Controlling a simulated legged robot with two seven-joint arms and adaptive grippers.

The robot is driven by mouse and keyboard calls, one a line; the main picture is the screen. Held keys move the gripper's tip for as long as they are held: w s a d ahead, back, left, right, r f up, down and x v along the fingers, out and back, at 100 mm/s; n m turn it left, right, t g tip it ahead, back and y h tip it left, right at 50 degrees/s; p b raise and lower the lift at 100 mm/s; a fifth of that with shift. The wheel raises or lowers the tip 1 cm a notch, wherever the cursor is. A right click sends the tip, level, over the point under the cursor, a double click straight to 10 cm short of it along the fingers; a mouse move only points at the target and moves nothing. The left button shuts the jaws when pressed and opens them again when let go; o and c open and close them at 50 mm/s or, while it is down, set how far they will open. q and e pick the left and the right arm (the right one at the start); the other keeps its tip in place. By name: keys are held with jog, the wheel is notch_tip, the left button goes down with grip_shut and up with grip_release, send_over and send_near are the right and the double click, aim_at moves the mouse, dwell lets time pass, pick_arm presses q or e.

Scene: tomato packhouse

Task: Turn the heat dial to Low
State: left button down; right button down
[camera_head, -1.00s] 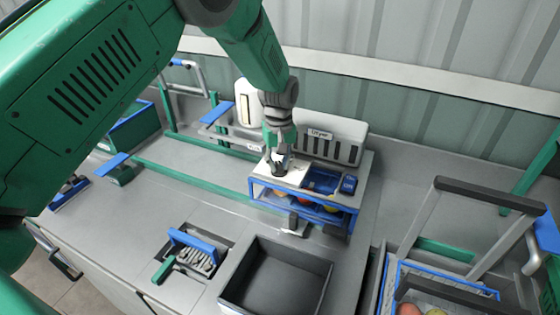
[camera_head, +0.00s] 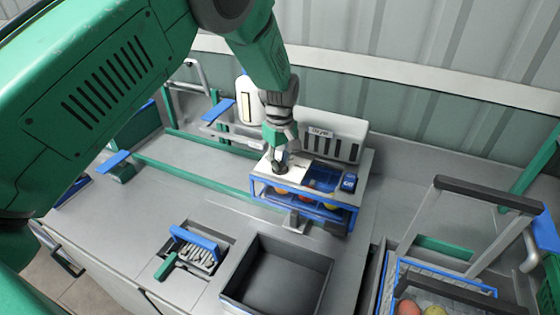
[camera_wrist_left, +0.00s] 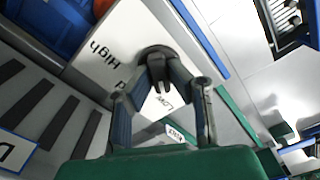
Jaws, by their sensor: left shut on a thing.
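The heat dial (camera_wrist_left: 155,52) is a dark round knob on a white panel (camera_wrist_left: 118,32) of the dryer (camera_head: 335,128). In the left wrist view the word "High" is printed to one side of it and "Low" to the other, with another word partly covered by a finger. My left gripper (camera_wrist_left: 158,88) is shut on the dial, its two fingers reaching down around it. In the head view this gripper (camera_head: 280,164) stands over the panel and mostly covers the dial. I cannot tell which mark the dial points to. My right gripper is not in view.
A blue-framed rack (camera_head: 300,196) with fruit sits under the panel. A dark empty bin (camera_head: 236,296) is set in the counter in front, with a brush in a tray (camera_head: 163,256) to its left. A wire crate (camera_head: 398,268) with fruit stands at right.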

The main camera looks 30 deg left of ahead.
aim_at(281, 162)
pick_arm(q)
jog(key=shift+f, duration=0.1)
jog(key=c, duration=1.6)
grip_release()
jog(key=shift+c, duration=0.2)
jog(key=shift+o, duration=0.5)
jog(key=shift+d, duration=0.1)
jog(key=shift+r, duration=0.2)
notch_tip(281, 162, up, 12)
jog(key=shift+w+f, duration=0.15)
jog(key=shift+f, duration=0.1)
